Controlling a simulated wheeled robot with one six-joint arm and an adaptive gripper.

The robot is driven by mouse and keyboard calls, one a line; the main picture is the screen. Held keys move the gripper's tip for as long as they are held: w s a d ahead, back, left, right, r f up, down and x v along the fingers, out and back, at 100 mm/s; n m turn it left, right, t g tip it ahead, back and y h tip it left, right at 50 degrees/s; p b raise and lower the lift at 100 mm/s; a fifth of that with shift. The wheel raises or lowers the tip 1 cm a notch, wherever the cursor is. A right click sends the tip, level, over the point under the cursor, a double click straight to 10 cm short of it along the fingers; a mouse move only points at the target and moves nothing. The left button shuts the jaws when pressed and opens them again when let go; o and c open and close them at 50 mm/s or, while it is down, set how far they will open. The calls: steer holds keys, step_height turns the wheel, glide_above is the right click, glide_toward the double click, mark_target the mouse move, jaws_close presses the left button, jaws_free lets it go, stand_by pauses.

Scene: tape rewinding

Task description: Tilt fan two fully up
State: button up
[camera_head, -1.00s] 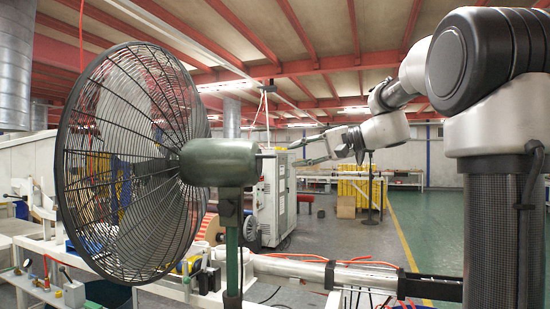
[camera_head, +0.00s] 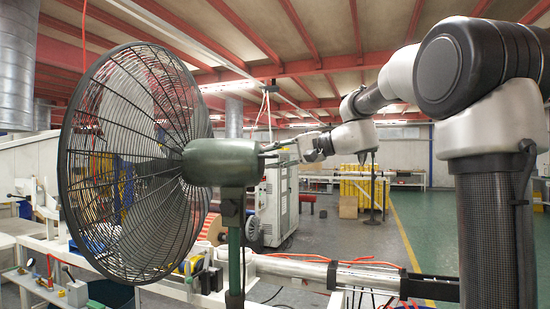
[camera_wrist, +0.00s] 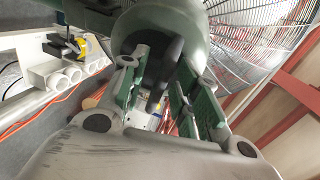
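The fan has a large round black wire cage (camera_head: 130,160) facing left and a dark green motor housing (camera_head: 220,162) on a green pole (camera_head: 234,255). The housing looks about level in the head view. My gripper (camera_head: 268,151) is at the back end of the housing, coming from the right. In the wrist view, my gripper (camera_wrist: 165,85) is open, with its green-padded fingers apart. A dark rod-like handle (camera_wrist: 158,88) at the back of the housing (camera_wrist: 165,30) shows between the fingers. I cannot tell whether either finger touches it.
A workbench with a metal cylinder and orange hoses (camera_head: 300,270) runs below my arm. A grey cabinet (camera_head: 278,205) and yellow crates (camera_head: 360,185) stand further back. White tubes (camera_wrist: 65,75) show at left in the wrist view. Open green floor lies at right.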

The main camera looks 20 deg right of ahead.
jaws_close()
steer(key=d+f, duration=0.1)
steer(key=f, duration=0.1)
steer(key=s+d+f, duration=0.1)
steer(key=d, duration=0.1)
steer(key=shift+s+f, duration=0.15)
steer(key=shift+f, duration=0.2)
steer(key=shift+o, duration=1)
jaws_free()
steer(key=v, duration=1.2)
